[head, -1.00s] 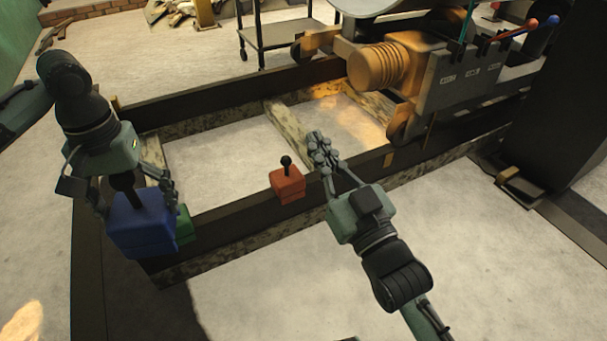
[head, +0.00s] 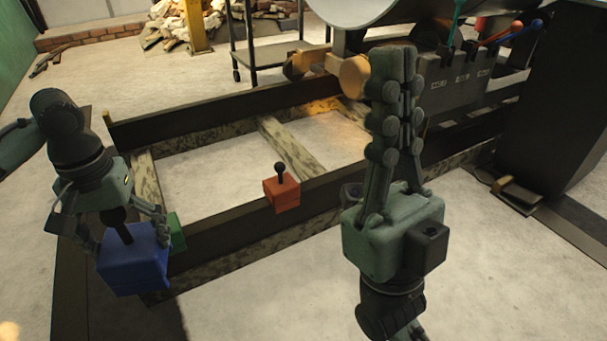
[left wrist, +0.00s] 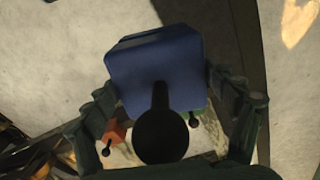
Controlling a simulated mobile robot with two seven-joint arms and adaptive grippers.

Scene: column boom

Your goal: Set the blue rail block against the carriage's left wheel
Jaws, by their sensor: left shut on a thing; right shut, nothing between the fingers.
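The blue rail block (head: 135,263) hangs in my left gripper (head: 122,232), at the near left end of the near rail. My right gripper (head: 392,70) is shut, empty and pointing up, close to the camera.
A red block (head: 281,192) with a black knob sits on the near rail (head: 235,222). A green block (head: 176,236) is partly hidden behind the blue one. The rail between red and green is clear. A dark column (head: 550,100) stands right; a trolley (head: 275,55) stands behind.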

